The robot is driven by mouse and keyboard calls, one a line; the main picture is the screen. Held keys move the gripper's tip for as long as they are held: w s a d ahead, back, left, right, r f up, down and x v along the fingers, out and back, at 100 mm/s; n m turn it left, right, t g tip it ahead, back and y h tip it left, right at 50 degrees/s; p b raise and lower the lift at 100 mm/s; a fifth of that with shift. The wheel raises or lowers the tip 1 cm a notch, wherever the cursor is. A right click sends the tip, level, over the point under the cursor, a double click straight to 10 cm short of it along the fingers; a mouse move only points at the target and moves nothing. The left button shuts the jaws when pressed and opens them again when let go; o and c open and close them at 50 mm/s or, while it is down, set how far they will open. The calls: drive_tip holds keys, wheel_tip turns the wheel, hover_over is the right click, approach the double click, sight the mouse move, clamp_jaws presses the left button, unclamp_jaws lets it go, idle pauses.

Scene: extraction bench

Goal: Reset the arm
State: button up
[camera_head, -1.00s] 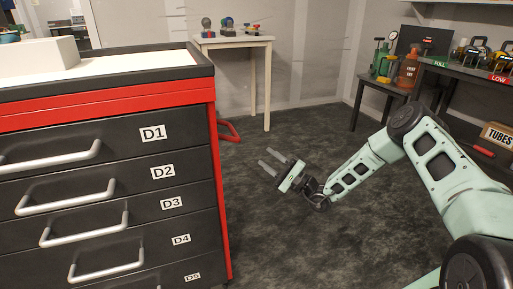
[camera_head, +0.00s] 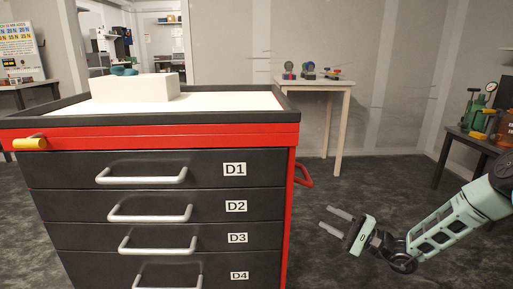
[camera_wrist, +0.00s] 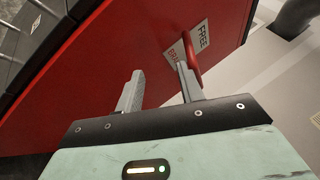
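My gripper (camera_head: 335,221) is at the lower right in the head view, held out over the floor to the right of the tool cabinet. Its two fingers stand apart with nothing between them. In the wrist view my gripper (camera_wrist: 158,88) is also open and empty. It faces the red side panel of the cabinet, where a red handle (camera_wrist: 188,52) and a white label (camera_wrist: 200,38) show beyond the right finger. I cannot tell the exact gap between the fingers and the panel.
The tool cabinet (camera_head: 270,137) has drawers D1 to D4 in view and a white block (camera_head: 135,88) on top. A small table (camera_head: 335,86) with several items stands behind. A dark bench (camera_head: 470,139) with a green bottle is at the right. Floor between is clear.

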drive_tip(key=s+a+r+n+g+h, duration=0.1)
drive_tip(key=s+a+n+g+h, duration=0.1)
drive_tip(key=s+n+g+h, duration=0.4)
drive_tip(key=s+a+n+g+h, duration=0.1)
drive_tip(key=s+a+n+g, duration=0.1)
drive_tip(key=s+g, duration=0.65)
drive_tip(key=s+d+r+n+t+h, duration=0.3)
drive_tip(key=s+d+r+t+h, duration=0.3)
drive_tip(key=s+d+r+h, duration=0.5)
drive_tip(key=s+a+n+g, duration=0.1)
drive_tip(key=s+a+n, duration=0.4)
drive_tip(key=a, duration=0.4)
drive_tip(key=s+a+n+g, duration=0.1)
drive_tip(key=s+a+n, duration=0.1)
drive_tip(key=s+a, duration=0.5)
wheel_tip(320, 180, up, 29)
drive_tip(key=a+p, duration=0.1)
drive_tip(key=p, duration=2.7)
drive_tip(key=shift+a+r+y+p, duration=0.2)
drive_tip(key=shift+a+y+p, duration=0.1)
drive_tip(key=shift+y+p, duration=0.1)
drive_tip(key=shift+w+n, duration=0.25)
drive_tip(key=shift+n, duration=0.05)
